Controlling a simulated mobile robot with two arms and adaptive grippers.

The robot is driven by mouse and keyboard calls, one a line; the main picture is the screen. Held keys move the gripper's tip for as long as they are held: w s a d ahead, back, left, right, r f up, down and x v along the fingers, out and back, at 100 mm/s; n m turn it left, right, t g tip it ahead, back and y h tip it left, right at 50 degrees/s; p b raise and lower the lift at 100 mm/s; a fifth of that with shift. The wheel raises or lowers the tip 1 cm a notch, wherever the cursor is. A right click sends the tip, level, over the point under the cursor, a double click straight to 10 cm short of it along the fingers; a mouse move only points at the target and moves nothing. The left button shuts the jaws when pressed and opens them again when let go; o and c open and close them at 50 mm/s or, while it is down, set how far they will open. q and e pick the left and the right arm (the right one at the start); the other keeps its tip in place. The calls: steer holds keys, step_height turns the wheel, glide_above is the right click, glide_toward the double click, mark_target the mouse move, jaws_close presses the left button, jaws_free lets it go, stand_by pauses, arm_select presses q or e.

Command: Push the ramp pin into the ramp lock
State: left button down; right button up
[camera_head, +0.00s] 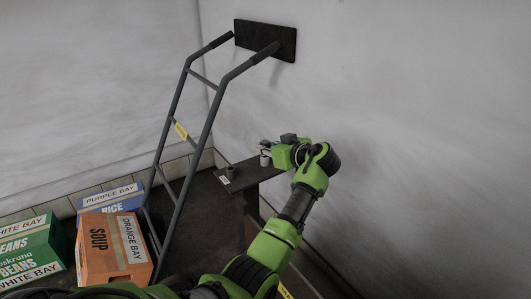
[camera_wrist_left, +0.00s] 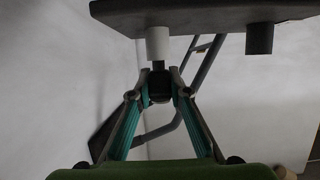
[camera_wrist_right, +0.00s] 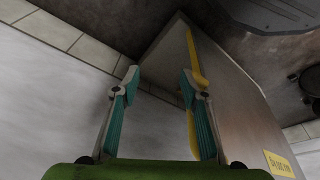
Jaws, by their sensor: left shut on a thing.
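My left gripper (camera_head: 268,147) is at the dark shelf plate (camera_head: 251,172) by the right wall. In the left wrist view, its fingers (camera_wrist_left: 159,84) are shut on the dark head of a pin (camera_wrist_left: 159,88). The pin's thin stem meets the end of a white cylinder (camera_wrist_left: 157,43) on the plate; how deep it sits inside is hidden. A dark cylinder (camera_wrist_left: 259,39) stands apart on the same plate, also seen in the head view (camera_head: 230,172). I cannot tell which cylinder is the ramp lock. My right gripper (camera_wrist_right: 157,82) is open and empty.
A dark tubular frame (camera_head: 185,130) stands left of the plate, below a black wall panel (camera_head: 266,40). An orange SOUP box (camera_head: 100,248), a green BEANS box (camera_head: 33,250) and a RICE box (camera_head: 112,203) stand at lower left. The wall is close on the right.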

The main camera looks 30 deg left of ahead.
arm_select(q)
steer(key=shift+r, duration=0.2)
arm_select(e)
steer(key=shift+w+a, duration=0.15)
steer(key=shift+w, duration=0.1)
steer(key=shift+s+f, duration=0.15)
steer(key=shift+f, duration=0.15)
arm_select(q)
steer(key=shift+r, duration=0.15)
steer(key=shift+r, duration=0.1)
arm_select(e)
steer(key=shift+f, duration=0.1)
steer(key=shift+f, duration=0.35)
arm_select(q)
steer(key=shift+r+p, duration=0.2)
steer(key=shift+p, duration=0.1)
